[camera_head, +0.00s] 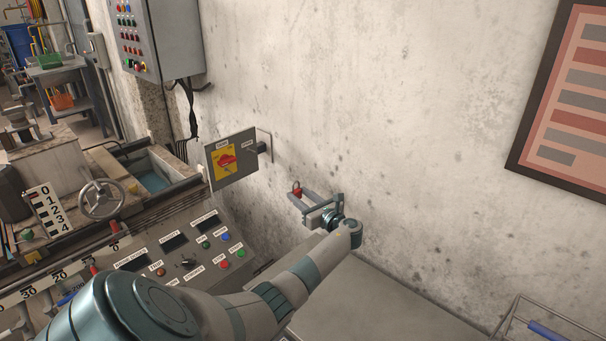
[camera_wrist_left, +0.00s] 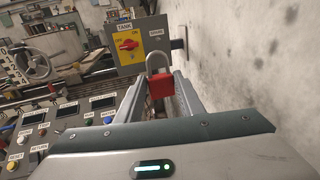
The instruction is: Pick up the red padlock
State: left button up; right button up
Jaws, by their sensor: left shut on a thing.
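The red padlock (camera_head: 297,191) is between the fingertips of my left gripper (camera_head: 301,200), in front of the pale wall. In the left wrist view the padlock (camera_wrist_left: 161,84) hangs upright between the two fingers, with its grey shackle pointing up. My left gripper (camera_wrist_left: 160,92) is shut on its red body. In the head view the padlock is small, and the fingers hide part of it. My right gripper is in neither view.
A grey switch box (camera_head: 231,160) with a yellow plate and red rotary switch sticks out from the wall beyond the gripper. A control panel (camera_head: 186,256) with buttons lies left of my arm. A grey surface (camera_head: 372,304) lies below right, bare where seen. A framed chart (camera_head: 566,100) hangs at right.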

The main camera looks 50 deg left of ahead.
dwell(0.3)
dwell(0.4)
pick_arm(q)
jog(key=shift+r+p, duration=0.35)
jog(key=shift+p, duration=0.25)
jog(key=shift+d, duration=0.15)
dwell(0.6)
jog(key=shift+w+d+p, duration=0.15)
jog(key=shift+d+p, duration=0.45)
jog(key=shift+d, duration=0.5)
jog(key=shift+w+d+p, duration=0.1)
jog(key=shift+d+p, duration=0.45)
jog(key=shift+d, duration=0.55)
jog(key=shift+w+d+p, duration=0.15)
jog(key=shift+d+p, duration=0.4)
jog(key=shift+d, duration=0.9)
jog(key=shift+w+d+p, duration=0.15)
jog(key=shift+d+p, duration=0.4)
jog(key=shift+d, duration=0.9)
